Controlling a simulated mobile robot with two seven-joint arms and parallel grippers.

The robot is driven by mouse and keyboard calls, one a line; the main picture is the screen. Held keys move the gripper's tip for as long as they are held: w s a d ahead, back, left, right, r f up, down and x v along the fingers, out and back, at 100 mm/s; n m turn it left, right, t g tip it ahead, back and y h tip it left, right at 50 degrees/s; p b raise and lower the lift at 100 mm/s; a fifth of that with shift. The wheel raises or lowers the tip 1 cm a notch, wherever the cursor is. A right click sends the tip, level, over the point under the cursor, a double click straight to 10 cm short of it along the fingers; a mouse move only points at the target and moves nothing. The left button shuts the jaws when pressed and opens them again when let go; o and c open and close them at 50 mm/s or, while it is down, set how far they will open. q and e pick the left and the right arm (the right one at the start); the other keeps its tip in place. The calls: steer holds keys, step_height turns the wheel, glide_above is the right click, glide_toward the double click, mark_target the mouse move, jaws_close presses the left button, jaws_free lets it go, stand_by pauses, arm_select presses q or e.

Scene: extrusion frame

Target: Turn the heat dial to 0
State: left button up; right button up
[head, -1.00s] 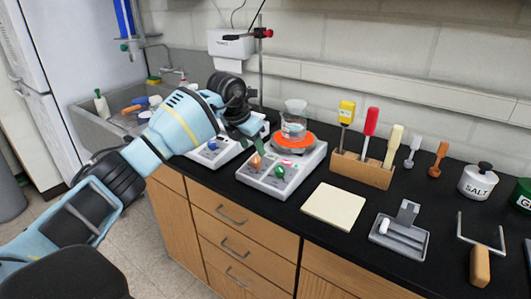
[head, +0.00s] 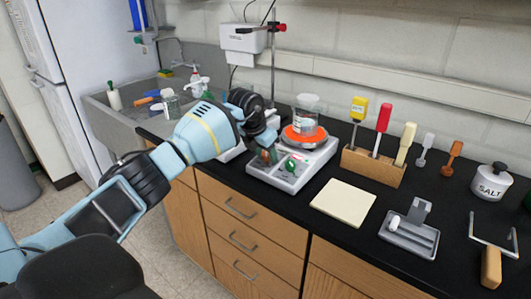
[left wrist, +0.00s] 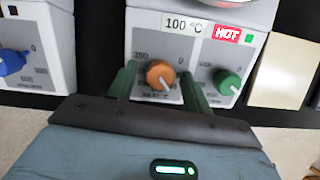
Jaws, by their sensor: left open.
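The hot plate (head: 300,168) is a white unit with a glowing orange top (head: 303,137) on the black bench. Its heat dial is an orange knob (left wrist: 160,72), with a white pointer line aimed down and slightly right in the left wrist view. My left gripper (left wrist: 157,82) is open, with one green finger on each side of the orange knob. I cannot tell whether they touch it. In the head view the gripper (head: 267,148) partly covers the knob. My right gripper is not in view.
A green knob (left wrist: 228,81) sits close right of the right finger. A "100 °C" display and red HOT label (left wrist: 227,34) are above. A beaker (head: 307,113) stands on the hot top. A second unit with a blue knob (left wrist: 10,62) stands left. A pale pad (head: 343,201) lies right.

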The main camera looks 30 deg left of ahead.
arm_select(q)
steer(key=shift+c, duration=0.3)
steer(key=c, duration=0.9)
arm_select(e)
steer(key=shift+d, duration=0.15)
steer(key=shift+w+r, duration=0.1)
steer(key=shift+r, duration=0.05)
